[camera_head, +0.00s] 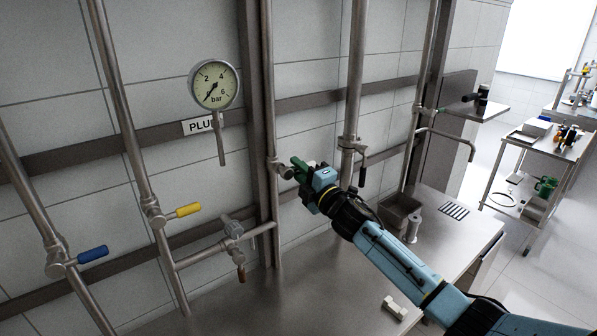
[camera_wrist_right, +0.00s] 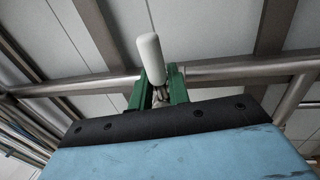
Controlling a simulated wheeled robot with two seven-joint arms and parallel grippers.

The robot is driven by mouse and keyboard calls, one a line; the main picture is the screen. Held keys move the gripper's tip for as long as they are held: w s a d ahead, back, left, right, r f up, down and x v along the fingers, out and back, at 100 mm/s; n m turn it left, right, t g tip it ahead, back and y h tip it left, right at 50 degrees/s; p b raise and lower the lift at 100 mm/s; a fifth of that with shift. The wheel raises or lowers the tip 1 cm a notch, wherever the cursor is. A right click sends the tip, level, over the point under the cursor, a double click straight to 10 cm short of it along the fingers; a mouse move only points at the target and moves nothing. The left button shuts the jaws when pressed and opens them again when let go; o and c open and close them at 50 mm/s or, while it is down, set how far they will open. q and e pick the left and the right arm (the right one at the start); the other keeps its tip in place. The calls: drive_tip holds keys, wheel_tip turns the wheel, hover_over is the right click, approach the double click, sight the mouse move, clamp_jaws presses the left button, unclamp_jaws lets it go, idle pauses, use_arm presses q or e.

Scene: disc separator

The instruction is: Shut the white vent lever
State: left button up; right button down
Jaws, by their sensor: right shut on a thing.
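The white vent lever (camera_wrist_right: 150,55) shows in the right wrist view as a rounded white handle, slightly tilted, rising from between the green fingers. My right gripper (camera_wrist_right: 158,90) is shut on it near its lower end. In the head view my right gripper (camera_head: 299,165) is at a valve (camera_head: 281,169) on the vertical pipe right of the gauge. There the gripper hides the white lever. My left gripper is not in view.
A yellow-handled valve (camera_head: 186,210) and a blue-handled valve (camera_head: 92,254) are on pipes at left. A gauge (camera_head: 214,85) hangs on the wall. A dark-handled valve (camera_head: 361,172) is right of the gripper. A pale block (camera_head: 394,308) lies on the metal bench (camera_head: 330,290).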

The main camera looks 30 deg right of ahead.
idle(0.5)
drive_tip(key=c, duration=1.4)
unclamp_jaws()
drive_tip(key=shift+s, duration=0.1)
drive_tip(key=b+v, duration=0.1)
drive_tip(key=v, duration=1.2)
drive_tip(key=shift+s+b, duration=0.1)
drive_tip(key=shift+b, duration=0.2)
